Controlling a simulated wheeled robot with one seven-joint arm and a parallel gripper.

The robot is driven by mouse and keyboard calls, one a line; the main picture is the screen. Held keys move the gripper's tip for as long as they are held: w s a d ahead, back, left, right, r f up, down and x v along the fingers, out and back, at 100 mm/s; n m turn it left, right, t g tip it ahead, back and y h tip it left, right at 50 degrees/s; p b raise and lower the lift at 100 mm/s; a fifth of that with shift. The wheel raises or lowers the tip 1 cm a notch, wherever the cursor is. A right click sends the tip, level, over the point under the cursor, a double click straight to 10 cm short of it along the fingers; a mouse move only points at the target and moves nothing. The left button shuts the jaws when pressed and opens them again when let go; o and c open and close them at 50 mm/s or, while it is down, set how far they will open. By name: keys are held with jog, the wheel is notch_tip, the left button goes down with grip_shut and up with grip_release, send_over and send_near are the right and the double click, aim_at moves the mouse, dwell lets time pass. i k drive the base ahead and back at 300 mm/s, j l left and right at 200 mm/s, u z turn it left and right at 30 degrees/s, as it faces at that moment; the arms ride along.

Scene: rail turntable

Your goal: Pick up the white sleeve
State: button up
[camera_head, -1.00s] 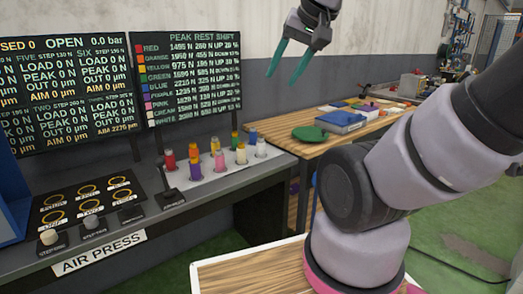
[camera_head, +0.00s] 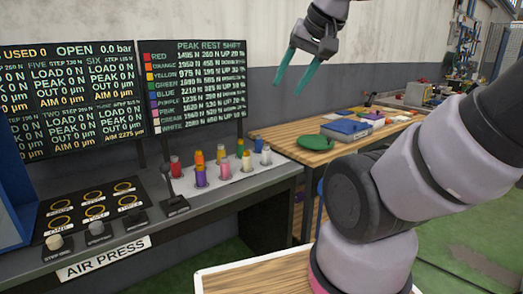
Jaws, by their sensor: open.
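The white sleeve (camera_head: 266,156) stands upright at the right end of the front row of small coloured sleeves on a pale plate on the bench. The cream sleeve (camera_head: 246,162) is just left of it and the blue sleeve (camera_head: 258,145) just behind it. My gripper (camera_head: 290,89) has two teal fingers, spread apart and empty. It hangs in the air, above and to the right of the sleeves in the picture, apart from them.
A lever (camera_head: 169,188) and control panel (camera_head: 92,212) marked AIR PRESS lie left of the sleeves. Dark screens (camera_head: 192,88) stand behind. A wooden table (camera_head: 290,135) with a green disc (camera_head: 312,142) and blue box (camera_head: 346,130) is to the right.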

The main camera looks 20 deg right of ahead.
aim_at(266, 151)
jog(key=i+j+z, duration=0.45)
jog(key=j, duration=0.2)
jog(key=j+z, duration=0.25)
jog(key=i+j+z, duration=0.2)
jog(key=j, duration=0.35)
jog(key=j+z, duration=0.25)
jog(key=k+j, duration=0.05)
jog(key=j, duration=0.05)
